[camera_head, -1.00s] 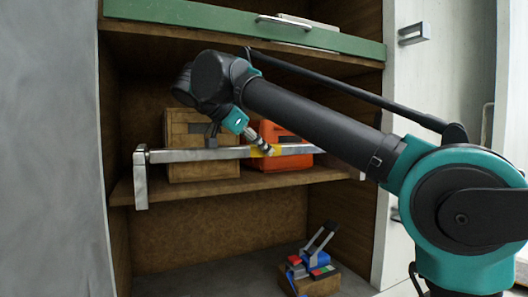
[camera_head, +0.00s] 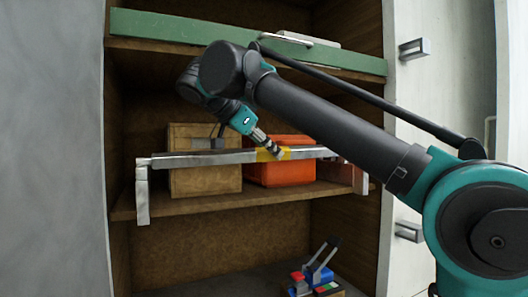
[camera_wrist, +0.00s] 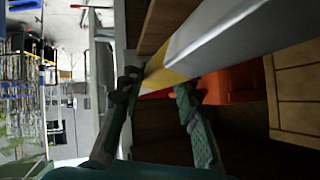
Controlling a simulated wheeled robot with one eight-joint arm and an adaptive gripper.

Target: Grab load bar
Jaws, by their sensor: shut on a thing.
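The load bar (camera_head: 215,157) is a long grey metal bar with a yellow middle section. It runs across the front of a cabinet shelf, between a left bracket (camera_head: 142,195) and a right bracket (camera_head: 360,178). Whether its ends touch the brackets is unclear. My gripper (camera_head: 272,152) is shut on the yellow section, reaching down from the upper left. In the wrist view the bar (camera_wrist: 235,40) comes in from the upper right, and its yellow part lies between the tips of my gripper (camera_wrist: 160,85). The fingers hide part of that section.
A wooden crate (camera_head: 205,180) and an orange case (camera_head: 285,174) stand on the shelf (camera_head: 220,202) behind the bar. A green panel (camera_head: 200,27) spans the shelf above. Red and blue items (camera_head: 318,275) sit below. A white door with handles (camera_head: 414,48) is at the right.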

